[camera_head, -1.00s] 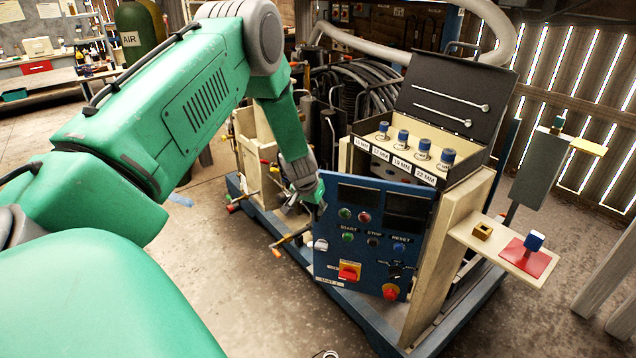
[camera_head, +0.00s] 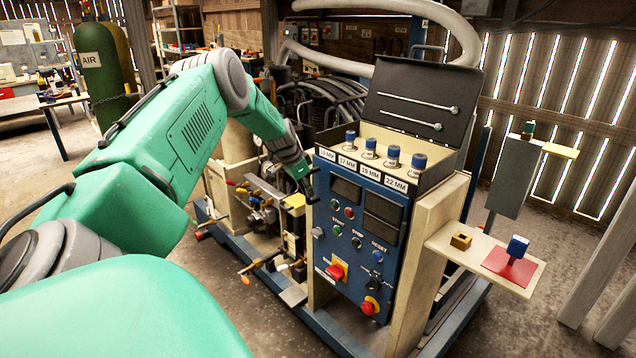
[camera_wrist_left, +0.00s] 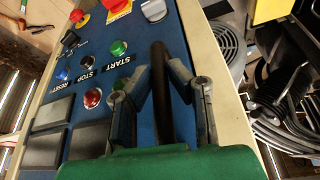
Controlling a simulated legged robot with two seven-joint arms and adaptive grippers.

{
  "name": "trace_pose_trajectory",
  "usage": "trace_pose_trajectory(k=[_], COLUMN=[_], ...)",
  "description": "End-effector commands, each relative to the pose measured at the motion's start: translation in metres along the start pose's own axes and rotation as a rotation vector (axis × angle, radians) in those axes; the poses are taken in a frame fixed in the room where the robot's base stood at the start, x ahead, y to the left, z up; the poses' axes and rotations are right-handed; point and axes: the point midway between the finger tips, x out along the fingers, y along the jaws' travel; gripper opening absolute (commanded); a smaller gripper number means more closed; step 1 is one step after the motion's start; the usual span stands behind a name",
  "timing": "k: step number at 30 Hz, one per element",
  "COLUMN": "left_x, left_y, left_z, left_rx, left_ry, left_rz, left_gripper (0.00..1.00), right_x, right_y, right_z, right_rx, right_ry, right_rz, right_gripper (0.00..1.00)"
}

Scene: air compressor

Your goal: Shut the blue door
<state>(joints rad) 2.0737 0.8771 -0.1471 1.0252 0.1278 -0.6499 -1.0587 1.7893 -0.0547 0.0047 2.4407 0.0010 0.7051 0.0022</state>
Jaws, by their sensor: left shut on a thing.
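The blue door (camera_head: 352,242) is the upright control panel on the front of the compressor cabinet. It lies close to flush with the cabinet front; any small gap cannot be told. My left gripper (camera_head: 308,190) is at the door's upper left edge. In the left wrist view, the blue door (camera_wrist_left: 100,75) fills the middle, and my left gripper's fingers (camera_wrist_left: 160,92) stand on either side of a dark upright bar (camera_wrist_left: 160,75) on the door, shut on it. My right gripper is not in view.
A toolbox (camera_head: 415,110) with a raised lid and labelled sockets sits on the cabinet. A shelf (camera_head: 485,260) sticks out right with a blue-topped block on a red pad. Valves and pipes (camera_head: 255,205) are left of the door. The floor in front is bare.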

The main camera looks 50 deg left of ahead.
Motion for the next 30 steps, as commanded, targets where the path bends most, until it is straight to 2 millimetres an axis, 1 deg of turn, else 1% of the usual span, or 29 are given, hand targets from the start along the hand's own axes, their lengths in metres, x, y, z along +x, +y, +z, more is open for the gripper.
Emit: trace_pose_trajectory(k=[4,13,14,15,24,26,30], left_x=[0.001,0.000,0.000,0.000,-0.004,-0.006,-0.018], left_y=[-0.003,-0.003,-0.003,-0.003,-0.002,-0.001,-0.001], left_z=[-0.001,-0.007,-0.007,-0.007,-0.003,-0.004,-0.006], left_rx=[0.006,0.007,0.007,0.008,0.007,0.006,0.008], left_ry=[0.005,0.013,0.014,0.014,0.013,0.012,0.013], left_rz=[0.000,-0.003,-0.003,-0.003,-0.003,-0.003,-0.004], left_gripper=[0.00,0.00,0.21,0.34,0.34,0.34,0.34], right_x=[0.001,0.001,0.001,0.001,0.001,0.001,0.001], right_y=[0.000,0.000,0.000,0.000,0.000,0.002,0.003], right_z=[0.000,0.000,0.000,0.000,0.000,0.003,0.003], right_rx=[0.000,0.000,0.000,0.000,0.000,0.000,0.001], right_ry=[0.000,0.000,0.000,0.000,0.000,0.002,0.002], right_rz=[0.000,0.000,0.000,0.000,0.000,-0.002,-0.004], right_gripper=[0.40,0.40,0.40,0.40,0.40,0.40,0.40])
